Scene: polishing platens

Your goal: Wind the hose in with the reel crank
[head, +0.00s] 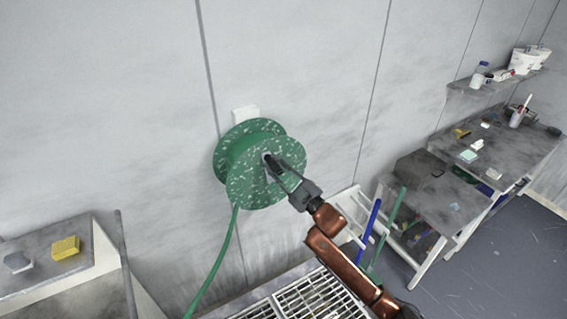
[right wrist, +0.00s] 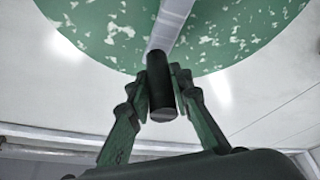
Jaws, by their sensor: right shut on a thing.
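The green, white-speckled hose reel (head: 243,183) is mounted on the grey wall, and its face also fills the top of the right wrist view (right wrist: 230,35). The green hose (head: 216,266) hangs from the reel's underside and runs down to the lower left. A grey metal crank arm (right wrist: 167,25) crosses the reel face and ends in a black cylindrical handle (right wrist: 160,88). My right gripper (head: 272,168) is in front of the reel; in the right wrist view its two fingers (right wrist: 161,98) are shut on the handle, one on each side. My left gripper is not in view.
A bench at the lower left holds a yellow sponge (head: 66,247) and a grey block (head: 17,262). A metal grating (head: 308,297) lies below the reel. A workbench (head: 510,150) with small items and a shelf (head: 490,86) stand at the right.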

